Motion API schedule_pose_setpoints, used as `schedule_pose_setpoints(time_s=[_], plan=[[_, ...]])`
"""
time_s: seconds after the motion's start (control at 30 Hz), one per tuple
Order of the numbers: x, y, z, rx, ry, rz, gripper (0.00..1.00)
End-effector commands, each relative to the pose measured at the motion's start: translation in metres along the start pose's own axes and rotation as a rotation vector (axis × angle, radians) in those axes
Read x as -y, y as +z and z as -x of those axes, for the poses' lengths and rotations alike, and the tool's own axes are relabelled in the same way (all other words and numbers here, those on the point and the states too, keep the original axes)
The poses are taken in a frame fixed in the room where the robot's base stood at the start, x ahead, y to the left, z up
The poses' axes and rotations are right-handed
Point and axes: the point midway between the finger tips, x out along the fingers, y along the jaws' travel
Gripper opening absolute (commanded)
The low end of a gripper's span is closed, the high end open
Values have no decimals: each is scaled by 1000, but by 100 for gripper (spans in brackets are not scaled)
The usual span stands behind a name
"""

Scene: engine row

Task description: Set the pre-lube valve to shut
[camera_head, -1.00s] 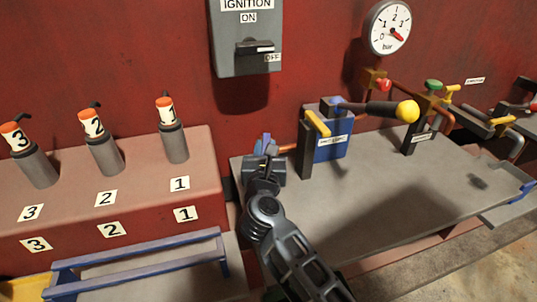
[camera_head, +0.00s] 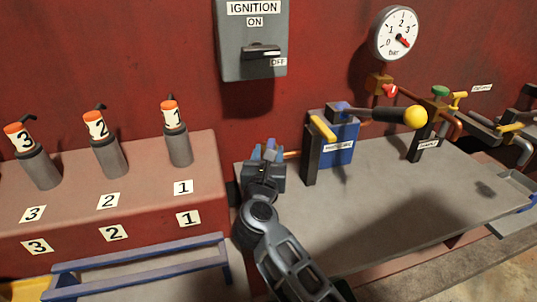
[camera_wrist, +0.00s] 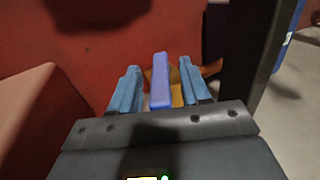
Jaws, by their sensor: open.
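A blue lever (camera_wrist: 160,82) stands upright in the wrist view, with a yellowish, copper-coloured valve body partly showing behind it. No label shows on it, so I cannot confirm by name that it is the pre-lube valve. My gripper (camera_wrist: 158,70) is open, with one blue finger on each side of the lever. The lever is apart from the left finger and nearer the right one; I cannot tell whether it touches. In the head view my gripper (camera_head: 268,154) is at the bench's back left corner and mostly hides the valve.
A dark post with a yellow handle (camera_head: 323,128) and a blue pump box (camera_head: 341,152) stand close on the right. A long lever with a yellow knob (camera_head: 415,117) reaches right. A red block with numbered plugs (camera_head: 180,145) is on the left. The bench (camera_head: 390,190) is clear in front.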

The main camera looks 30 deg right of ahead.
Motion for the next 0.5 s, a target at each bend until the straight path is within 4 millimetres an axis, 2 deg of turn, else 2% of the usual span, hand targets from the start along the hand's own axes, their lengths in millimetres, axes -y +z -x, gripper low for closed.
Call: schedule_pose_setpoints(time_s=[0.17,0.5], plan=[[-1,-1,16,0,4,1,47],[-1,-1,67,0,2,0,47]])
